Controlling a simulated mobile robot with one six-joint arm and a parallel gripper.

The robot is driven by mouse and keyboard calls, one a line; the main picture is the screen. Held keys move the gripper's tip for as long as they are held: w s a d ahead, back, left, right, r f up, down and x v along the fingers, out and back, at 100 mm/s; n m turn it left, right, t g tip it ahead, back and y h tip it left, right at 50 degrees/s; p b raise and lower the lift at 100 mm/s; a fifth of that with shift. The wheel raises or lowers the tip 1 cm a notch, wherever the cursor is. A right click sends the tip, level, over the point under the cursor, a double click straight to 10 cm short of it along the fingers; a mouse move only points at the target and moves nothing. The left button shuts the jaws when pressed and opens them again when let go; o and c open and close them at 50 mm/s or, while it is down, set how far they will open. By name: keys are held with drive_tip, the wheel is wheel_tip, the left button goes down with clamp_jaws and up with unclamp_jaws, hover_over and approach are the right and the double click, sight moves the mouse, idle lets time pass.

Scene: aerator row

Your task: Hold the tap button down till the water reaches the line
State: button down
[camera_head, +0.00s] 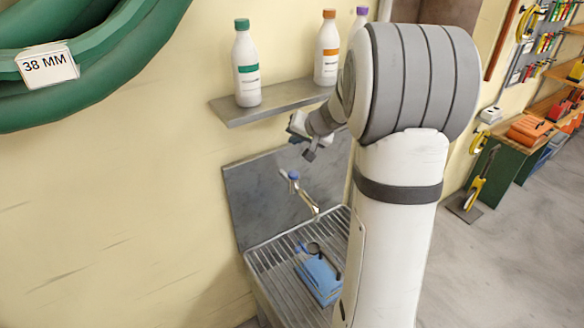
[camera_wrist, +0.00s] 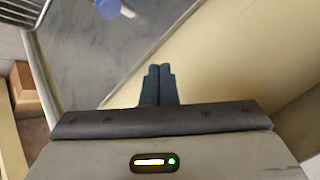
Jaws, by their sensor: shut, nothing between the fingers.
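The tap (camera_head: 304,195) sticks out from the grey metal back panel above the sink, with a blue button (camera_head: 293,175) on top. The button also shows at the top of the wrist view (camera_wrist: 108,8). My gripper (camera_head: 309,154) is above the button and apart from it. In the wrist view its two dark fingers (camera_wrist: 159,70) are together with nothing between them. A blue object (camera_head: 319,277) sits on the ribbed sink grating below the tap, with a dark ring near it. My arm hides part of the sink. I cannot make out any water or fill line.
A grey shelf (camera_head: 270,104) with white bottles, one green-capped (camera_head: 246,65) and one orange-capped (camera_head: 327,50), is on the wall above the sink, close to my gripper. A green hose coil (camera_head: 120,52) hangs at upper left. Open floor (camera_head: 530,230) lies at right.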

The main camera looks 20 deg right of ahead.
idle(0.3)
drive_tip(key=b, duration=0.6)
hover_over(291, 172)
drive_tip(key=s, duration=0.2)
drive_tip(key=f, duration=0.7)
drive_tip(key=shift+d+f, duration=0.3)
drive_tip(key=shift+d, duration=0.1)
drive_tip(key=shift+f+b, duration=0.7)
drive_tip(key=shift+b, duration=0.05)
drive_tip(key=shift+f, duration=0.15)
drive_tip(key=shift+f+b, duration=0.25)
drive_tip(key=shift+b, duration=0.5)
drive_tip(key=shift+f+b, duration=0.5)
drive_tip(key=shift+b, duration=0.25)
idle(3.3)
